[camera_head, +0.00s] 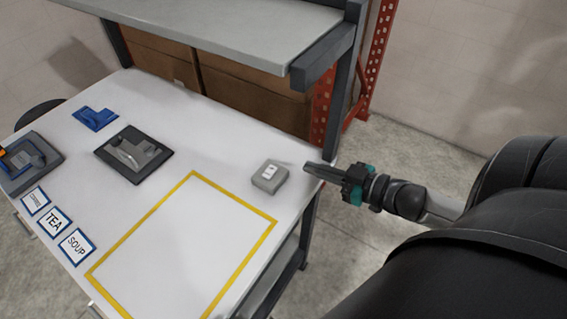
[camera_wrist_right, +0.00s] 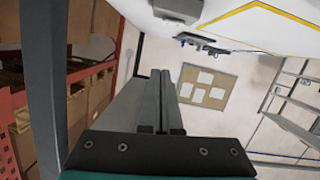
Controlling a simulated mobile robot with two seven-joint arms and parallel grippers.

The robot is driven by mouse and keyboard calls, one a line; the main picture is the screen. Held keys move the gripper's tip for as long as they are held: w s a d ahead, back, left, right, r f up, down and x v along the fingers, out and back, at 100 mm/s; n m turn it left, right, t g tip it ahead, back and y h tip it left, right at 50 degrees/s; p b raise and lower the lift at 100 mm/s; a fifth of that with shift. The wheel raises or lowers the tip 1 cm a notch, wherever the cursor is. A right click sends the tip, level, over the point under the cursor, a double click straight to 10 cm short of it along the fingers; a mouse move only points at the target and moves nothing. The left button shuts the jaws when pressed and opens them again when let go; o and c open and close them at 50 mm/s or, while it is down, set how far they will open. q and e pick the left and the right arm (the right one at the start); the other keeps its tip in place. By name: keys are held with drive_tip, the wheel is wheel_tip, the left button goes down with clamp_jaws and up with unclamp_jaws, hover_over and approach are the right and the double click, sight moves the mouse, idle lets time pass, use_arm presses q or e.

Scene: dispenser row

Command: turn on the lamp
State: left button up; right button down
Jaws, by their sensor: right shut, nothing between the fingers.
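A small grey box with a white switch (camera_head: 270,177) sits on the right side of the white table, just outside the yellow outline. The box also shows upside down at the top of the right wrist view (camera_wrist_right: 178,9). My right gripper (camera_head: 309,168) is shut and empty. Its fingertips point left toward the box, near the table's right edge, and appear apart from it. The closed fingers also show in the right wrist view (camera_wrist_right: 161,76). I see no lamp in either view. My left gripper is not in view.
The yellow-outlined area of the table (camera_head: 187,235) is empty. A dark tray (camera_head: 163,168), a blue item (camera_head: 95,118) and cards such as "TEA" (camera_head: 54,222) lie to the left. A grey shelf (camera_head: 225,30) overhangs the back, with a dark post (camera_head: 345,85) near the gripper.

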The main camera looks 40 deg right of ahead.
drive_tip(key=b, duration=0.1)
hover_over(284, 174)
drive_tip(key=shift+s+a+f, duration=0.1)
drive_tip(key=shift+a+f, duration=0.1)
drive_tip(key=shift+f, duration=0.4)
drive_tip(key=shift+s+a+f, duration=0.1)
drive_tip(key=shift+a+f, duration=0.1)
drive_tip(key=shift+f, duration=0.35)
wheel_tip(284, 174, down, 2)
drive_tip(key=shift+w+d+f+b, duration=0.15)
drive_tip(key=shift+f+b, duration=0.05)
drive_tip(key=shift+b, duration=0.25)
drive_tip(key=shift+d+f, duration=0.1)
drive_tip(key=shift+f, duration=0.7)
drive_tip(key=shift+d+f+m, duration=0.15)
drive_tip(key=shift+f+m, duration=0.3)
drive_tip(key=shift+m, duration=0.05)
